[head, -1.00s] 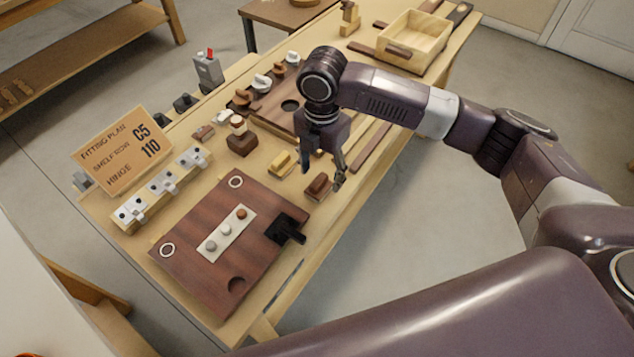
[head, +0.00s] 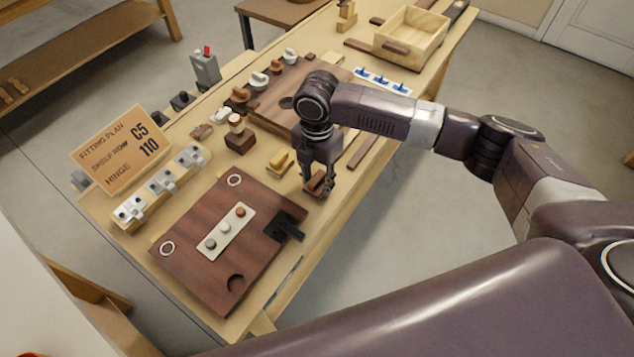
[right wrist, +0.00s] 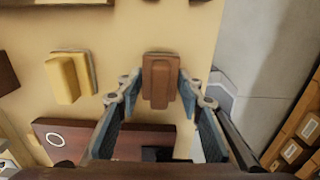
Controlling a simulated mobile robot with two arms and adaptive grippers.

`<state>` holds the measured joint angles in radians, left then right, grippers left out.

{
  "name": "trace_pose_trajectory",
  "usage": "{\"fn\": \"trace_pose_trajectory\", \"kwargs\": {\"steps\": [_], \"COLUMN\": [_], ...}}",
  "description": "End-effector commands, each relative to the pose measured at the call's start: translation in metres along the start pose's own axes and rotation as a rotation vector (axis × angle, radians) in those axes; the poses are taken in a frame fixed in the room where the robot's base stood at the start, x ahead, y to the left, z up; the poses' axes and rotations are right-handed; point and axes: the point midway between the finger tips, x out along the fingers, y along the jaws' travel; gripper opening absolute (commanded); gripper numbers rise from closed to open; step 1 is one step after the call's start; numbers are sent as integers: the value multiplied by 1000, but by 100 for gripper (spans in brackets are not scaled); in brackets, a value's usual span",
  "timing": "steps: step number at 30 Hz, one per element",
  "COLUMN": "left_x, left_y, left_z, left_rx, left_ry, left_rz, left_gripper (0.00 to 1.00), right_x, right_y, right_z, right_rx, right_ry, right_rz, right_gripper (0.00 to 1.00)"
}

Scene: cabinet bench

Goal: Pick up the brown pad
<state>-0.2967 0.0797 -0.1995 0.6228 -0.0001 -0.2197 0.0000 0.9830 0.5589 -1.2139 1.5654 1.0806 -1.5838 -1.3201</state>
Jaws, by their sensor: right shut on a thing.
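The brown pad (head: 316,187) is a small dark brown block with a raised grip. It is at the front edge side of the bench, beyond the dark wooden panel. It shows in the right wrist view (right wrist: 160,80) between the fingertips. My right gripper (head: 319,189) points down over the pad and is shut on it, one finger on each side; it also shows in the right wrist view (right wrist: 160,90). The pad appears at bench level; I cannot tell whether it touches the top. My left gripper is not in view.
A yellow pad (head: 281,162) lies close left of the gripper. A dark wooden panel (head: 190,260) with a black bracket (head: 287,228) lies nearer.

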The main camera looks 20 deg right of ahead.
Motion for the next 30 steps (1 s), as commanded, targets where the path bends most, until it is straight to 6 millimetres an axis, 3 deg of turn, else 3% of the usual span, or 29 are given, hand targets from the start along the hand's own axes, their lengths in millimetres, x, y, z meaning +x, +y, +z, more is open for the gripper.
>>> {"fn": "trace_pose_trajectory", "kwargs": {"steps": [11, 17, 20, 30], "left_x": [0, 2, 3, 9], "left_y": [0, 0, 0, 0], "left_z": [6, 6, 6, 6], "left_rx": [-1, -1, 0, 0], "left_ry": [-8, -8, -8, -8], "left_rz": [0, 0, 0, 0], "left_gripper": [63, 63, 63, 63], "right_x": [-4, -26, -47, -145], "right_y": [1, 1, 2, 2], "right_z": [0, 1, 1, 1], "right_rx": [1, 0, -1, 0], "right_ry": [0, -2, -2, -3], "right_rz": [2, 4, 6, 6], "right_gripper": [10, 10, 10, 10]}}
